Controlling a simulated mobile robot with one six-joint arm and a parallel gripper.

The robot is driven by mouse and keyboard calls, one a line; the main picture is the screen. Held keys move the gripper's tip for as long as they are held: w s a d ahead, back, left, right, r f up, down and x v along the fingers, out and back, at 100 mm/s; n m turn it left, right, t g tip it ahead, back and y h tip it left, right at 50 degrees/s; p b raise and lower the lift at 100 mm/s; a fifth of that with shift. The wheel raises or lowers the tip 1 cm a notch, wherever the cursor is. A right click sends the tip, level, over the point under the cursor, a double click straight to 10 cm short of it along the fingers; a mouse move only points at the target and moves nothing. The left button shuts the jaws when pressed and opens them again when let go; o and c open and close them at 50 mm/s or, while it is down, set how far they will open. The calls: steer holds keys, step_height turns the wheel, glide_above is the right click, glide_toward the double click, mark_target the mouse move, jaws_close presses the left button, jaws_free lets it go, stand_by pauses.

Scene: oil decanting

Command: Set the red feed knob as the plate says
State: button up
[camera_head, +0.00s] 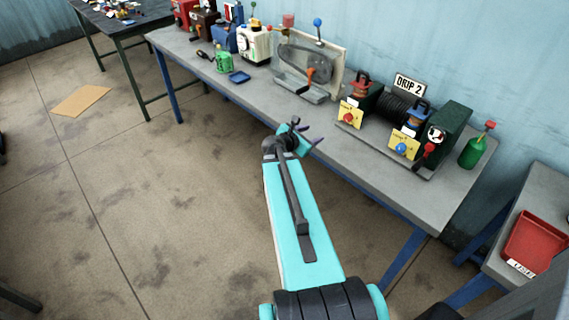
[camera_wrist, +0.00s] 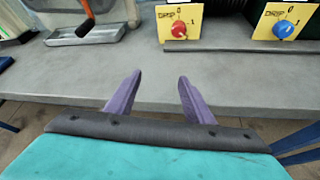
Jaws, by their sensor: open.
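The red knob (camera_head: 348,117) sits on a yellow plate (camera_head: 349,108) at the left end of the bench machine. In the wrist view the red knob (camera_wrist: 179,30) is at the top centre, with "DRIP" and the marks 0 and 1 on its yellow plate (camera_wrist: 192,16). Its pointer is too small to read surely. A white plate (camera_head: 410,84) reading "DRIP 2" stands above the machine. My gripper (camera_head: 311,134) is open and empty, in front of the bench edge and short of the red knob. Its purple fingers (camera_wrist: 160,88) are spread in the wrist view.
A blue knob (camera_head: 400,149) on a similar yellow plate is to the right. A red-handled lever (camera_head: 428,151) and a green bottle (camera_head: 476,148) stand further right. A grey tray machine (camera_head: 306,68) is to the left. The bench strip (camera_wrist: 150,60) before my fingers is clear.

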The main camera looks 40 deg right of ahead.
steer(key=w+a+f+y, duration=0.2)
steer(key=w+a+f, duration=0.1)
steer(key=a+f, duration=0.7)
steer(key=shift+w+a+f+n+t, duration=0.15)
steer(key=shift+w+a+n+t, duration=0.05)
steer(key=shift+a+n+t, duration=0.1)
